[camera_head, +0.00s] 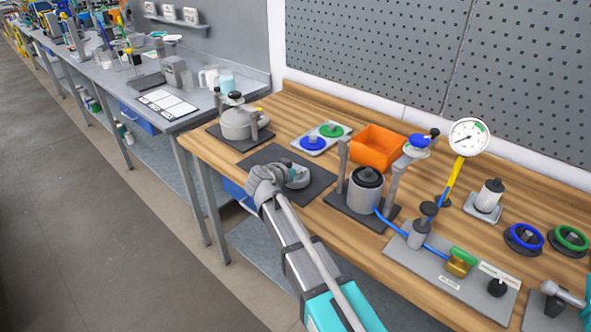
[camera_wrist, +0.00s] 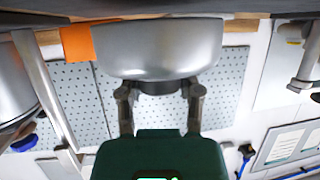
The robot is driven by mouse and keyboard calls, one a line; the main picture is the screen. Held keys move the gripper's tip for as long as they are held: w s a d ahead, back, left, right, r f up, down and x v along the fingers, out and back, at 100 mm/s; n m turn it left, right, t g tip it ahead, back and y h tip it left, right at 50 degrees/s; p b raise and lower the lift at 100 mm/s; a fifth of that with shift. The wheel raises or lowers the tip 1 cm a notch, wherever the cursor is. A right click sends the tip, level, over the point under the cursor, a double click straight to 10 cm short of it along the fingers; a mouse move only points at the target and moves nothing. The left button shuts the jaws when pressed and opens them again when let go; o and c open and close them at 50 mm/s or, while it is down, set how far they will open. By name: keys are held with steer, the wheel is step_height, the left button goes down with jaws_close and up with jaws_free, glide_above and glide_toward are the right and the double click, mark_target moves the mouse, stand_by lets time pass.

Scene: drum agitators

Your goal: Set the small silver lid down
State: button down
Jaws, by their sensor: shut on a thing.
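The small silver lid (camera_wrist: 160,50) fills the upper middle of the wrist view, a smooth rounded metal piece with a dark knob. My gripper (camera_wrist: 160,90) has its two fingers shut on that knob. In the head view my gripper (camera_head: 284,174) is over the dark flat mat (camera_head: 316,188) at the front of the wooden bench. The lid (camera_head: 299,180) shows there as a grey round shape at the gripper's right side, partly hidden by it. I cannot tell whether the lid touches the mat.
A lidded silver pot (camera_head: 238,124) stands behind left on a dark base. A white tray (camera_head: 322,144) with blue and green discs and an orange bin (camera_head: 376,148) are behind. A grey cylinder vessel (camera_head: 364,190) between posts stands close right.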

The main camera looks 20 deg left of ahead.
steer(key=shift+f, duration=0.2)
steer(key=shift+s+d+f+b, duration=0.25)
steer(key=shift+s+b, duration=0.1)
steer(key=shift+b, duration=0.35)
steer(key=shift+c, duration=1.3)
jaws_free()
steer(key=shift+s+d+f, duration=0.1)
steer(key=shift+d, duration=0.05)
steer(key=shift+w+r+p, duration=0.2)
steer(key=shift+r+p, duration=0.2)
steer(key=shift+p, duration=0.15)
steer(key=shift+s+a+r+p, duration=0.2)
steer(key=shift+a+p, duration=0.05)
steer(key=shift+p, duration=0.05)
steer(key=p+v, duration=0.4)
steer(key=v, duration=0.7)
steer(key=shift+a, duration=0.25)
